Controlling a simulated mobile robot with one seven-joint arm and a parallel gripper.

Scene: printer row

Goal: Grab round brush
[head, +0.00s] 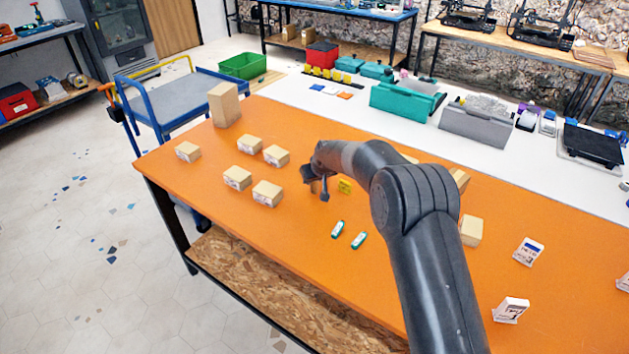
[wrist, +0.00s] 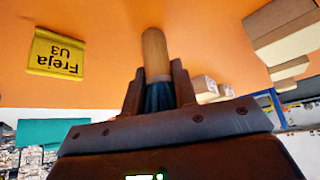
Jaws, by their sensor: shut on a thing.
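The round brush shows in the wrist view as a rounded wooden handle (wrist: 154,50) with a pale collar and blue bristles between my fingers. My gripper (wrist: 157,88) is shut on it, one finger on each side, around the bristle end. In the head view my gripper (head: 319,188) is low over the middle of the orange table, and the brush is mostly hidden behind it. I cannot tell whether the brush touches the table.
A yellow "Freja U3" tag (wrist: 57,53) lies close beside my gripper. Several cardboard boxes (head: 267,193) stand to the left on the orange table (head: 240,225). Two small green-and-white packets (head: 338,229) lie in front. The table's front left is clear.

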